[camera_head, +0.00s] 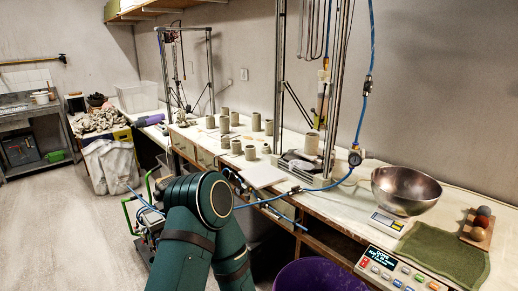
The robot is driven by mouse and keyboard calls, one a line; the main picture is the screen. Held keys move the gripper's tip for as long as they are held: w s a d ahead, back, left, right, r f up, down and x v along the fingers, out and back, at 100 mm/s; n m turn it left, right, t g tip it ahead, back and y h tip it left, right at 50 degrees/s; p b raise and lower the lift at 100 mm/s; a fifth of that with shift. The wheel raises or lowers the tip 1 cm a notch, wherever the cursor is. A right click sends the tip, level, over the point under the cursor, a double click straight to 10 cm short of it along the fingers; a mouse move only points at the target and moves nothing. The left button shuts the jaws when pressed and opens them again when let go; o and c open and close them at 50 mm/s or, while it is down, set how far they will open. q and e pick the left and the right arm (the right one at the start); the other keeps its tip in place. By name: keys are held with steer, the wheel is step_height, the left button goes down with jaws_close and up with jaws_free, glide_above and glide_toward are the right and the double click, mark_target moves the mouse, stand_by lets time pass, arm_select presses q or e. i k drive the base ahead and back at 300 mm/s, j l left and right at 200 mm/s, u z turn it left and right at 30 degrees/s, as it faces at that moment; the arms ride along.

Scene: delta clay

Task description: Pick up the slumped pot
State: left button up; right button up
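Several small grey-beige clay pots (250,152) stand on the long workbench (350,215) against the wall. One paler pot (312,143) stands at the near delta printer's base. The pots are small in the picture, and I cannot tell which one is slumped. A dark green arm link of mine fills the lower middle and hides part of the floor and bench front. Neither of my grippers shows, and no pot is seen in a grip.
The near printer frame (278,75) rises from the bench. A blue hose (372,45) hangs beside it. A metal bowl (405,188), a green towel (445,253) and a control box (392,274) lie right. A purple tub (322,277) stands below. Floor at left is clear.

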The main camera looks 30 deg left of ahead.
mark_target(267, 150)
steer(key=i+j+u, duration=0.15)
steer(key=j, duration=0.35)
steer(key=i+j+u, duration=0.15)
steer(key=j, duration=0.3)
steer(key=i+j+u, duration=0.15)
steer(key=i+j, duration=0.2)
steer(key=i+j+u, duration=0.15)
steer(key=j, duration=0.35)
steer(key=i, duration=0.1)
